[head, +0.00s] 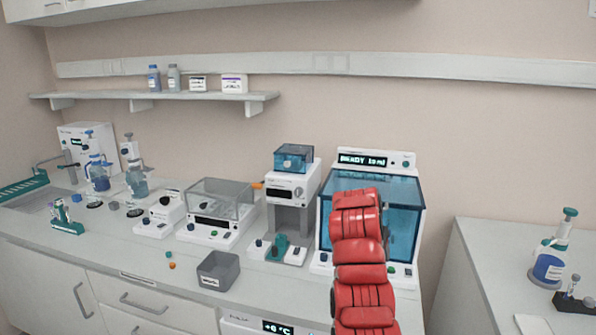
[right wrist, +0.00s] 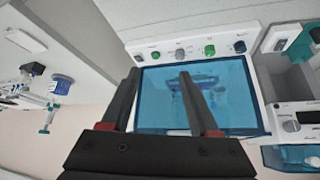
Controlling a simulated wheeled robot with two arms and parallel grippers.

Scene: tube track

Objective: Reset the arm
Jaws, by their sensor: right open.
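My right arm (head: 360,262), with red segments, rises from the bottom of the head view in front of a white device with a blue see-through lid (head: 400,200). The arm covers part of the lid, and its gripper is hidden in that view. In the right wrist view my right gripper (right wrist: 160,74) is open, with nothing between its dark fingers. The fingers point towards the blue lid (right wrist: 235,95), which looks closed. Whether they touch it I cannot tell. My left gripper is in neither view.
Left of the device stand a white machine with a grey column (head: 290,218), a clear-lidded box (head: 222,198) and a grey bin (head: 219,270). A shelf (head: 180,95) hangs on the wall. A right-hand counter holds a blue-labelled bottle (head: 549,266). The front counter strip left of the bin is mostly clear.

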